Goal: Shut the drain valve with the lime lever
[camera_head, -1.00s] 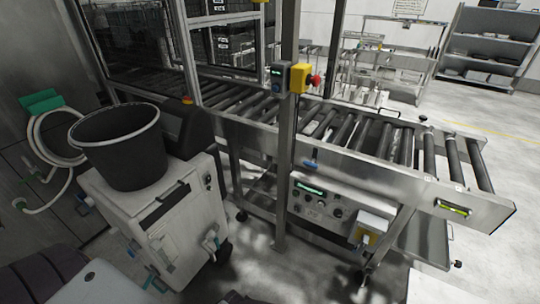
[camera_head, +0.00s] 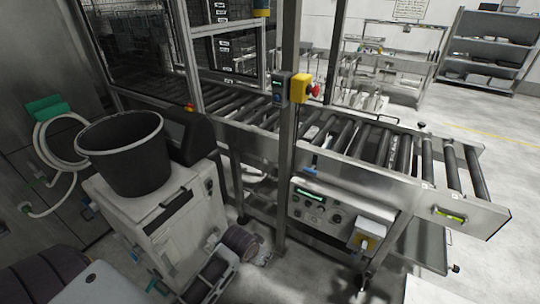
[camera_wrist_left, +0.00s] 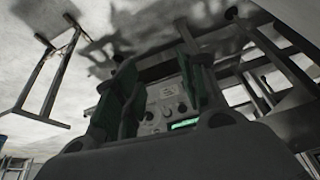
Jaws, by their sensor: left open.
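The drain valve and its lime lever cannot be clearly made out. A yellow-green strip (camera_head: 450,214) shows in a slot at the conveyor's near right end; I cannot tell what it is. The white cart (camera_head: 150,222) has small blue and pale fittings low on its sides. My right gripper is not in view.
A black bucket (camera_head: 122,152) stands on the cart. A steel post (camera_head: 287,150) with a yellow switch box (camera_head: 300,88) rises beside the roller conveyor (camera_head: 370,140). A pale hose (camera_head: 58,150) hangs on the left wall. Floor is clear at the right.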

